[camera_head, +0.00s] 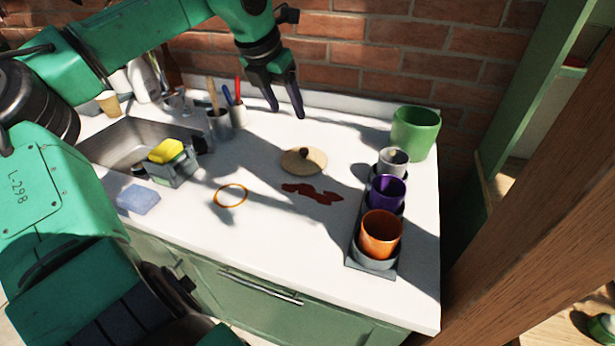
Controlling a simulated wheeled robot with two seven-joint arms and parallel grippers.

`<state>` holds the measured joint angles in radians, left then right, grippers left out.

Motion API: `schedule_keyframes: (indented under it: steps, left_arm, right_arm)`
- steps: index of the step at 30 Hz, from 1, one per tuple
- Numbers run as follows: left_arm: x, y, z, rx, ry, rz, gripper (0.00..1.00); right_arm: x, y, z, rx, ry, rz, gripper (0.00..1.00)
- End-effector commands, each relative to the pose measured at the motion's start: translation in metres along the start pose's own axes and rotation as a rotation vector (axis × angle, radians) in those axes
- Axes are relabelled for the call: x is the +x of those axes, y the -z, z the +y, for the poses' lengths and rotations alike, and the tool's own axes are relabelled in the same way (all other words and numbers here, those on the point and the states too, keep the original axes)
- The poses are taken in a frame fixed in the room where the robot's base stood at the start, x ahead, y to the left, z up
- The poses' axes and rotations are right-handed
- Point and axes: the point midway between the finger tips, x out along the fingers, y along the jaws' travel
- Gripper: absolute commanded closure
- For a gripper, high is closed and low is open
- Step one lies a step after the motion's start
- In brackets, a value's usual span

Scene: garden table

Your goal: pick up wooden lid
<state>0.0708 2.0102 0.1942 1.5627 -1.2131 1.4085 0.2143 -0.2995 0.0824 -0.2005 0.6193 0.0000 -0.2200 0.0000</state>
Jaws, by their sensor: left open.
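The wooden lid (304,161) is a round, light-brown disc with a dark knob on top. It lies flat near the middle of the white counter. My left gripper (287,112) hangs above the counter, pointing down, with its two dark fingers apart and nothing between them. In the picture it is just above and slightly left of the lid, not touching it. My right gripper does not show.
A tray (356,262) at the right holds orange, purple and grey cups. A green pot (415,132) stands behind it. A dark red stain (312,193) and an orange-rimmed ring (231,195) lie before the lid. Pen cups (219,125) and a sink (118,143) are left.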

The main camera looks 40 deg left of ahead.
Motion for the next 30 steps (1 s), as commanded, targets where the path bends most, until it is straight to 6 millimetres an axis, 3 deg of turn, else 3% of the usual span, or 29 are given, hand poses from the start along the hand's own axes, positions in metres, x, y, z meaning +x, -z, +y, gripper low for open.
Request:
schedule_keyframes:
  steps: [1, 2, 5, 13, 25, 30]
  left_arm:
    - [0.013, 0.006, 0.0, 0.0, 0.0, -0.001, 0.35]
    - [0.014, 0.006, 0.0, 0.0, 0.0, 0.0, 0.35]
    - [0.023, 0.005, 0.0, 0.0, 0.002, 0.004, 0.35]
    - [0.088, 0.004, -0.001, 0.001, 0.003, 0.008, 0.35]
    - [0.144, 0.001, -0.001, 0.0, 0.002, 0.007, 0.35]
    - [0.156, 0.0, -0.002, 0.0, 0.003, 0.001, 0.35]
  right_arm:
    - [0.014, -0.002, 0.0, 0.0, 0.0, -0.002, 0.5]
    - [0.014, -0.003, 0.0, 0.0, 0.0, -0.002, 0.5]
    - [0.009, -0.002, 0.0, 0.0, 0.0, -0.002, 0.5]
    - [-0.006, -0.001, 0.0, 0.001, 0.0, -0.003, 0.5]
    - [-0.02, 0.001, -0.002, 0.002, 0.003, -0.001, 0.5]
    - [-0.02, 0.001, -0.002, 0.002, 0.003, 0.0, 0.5]
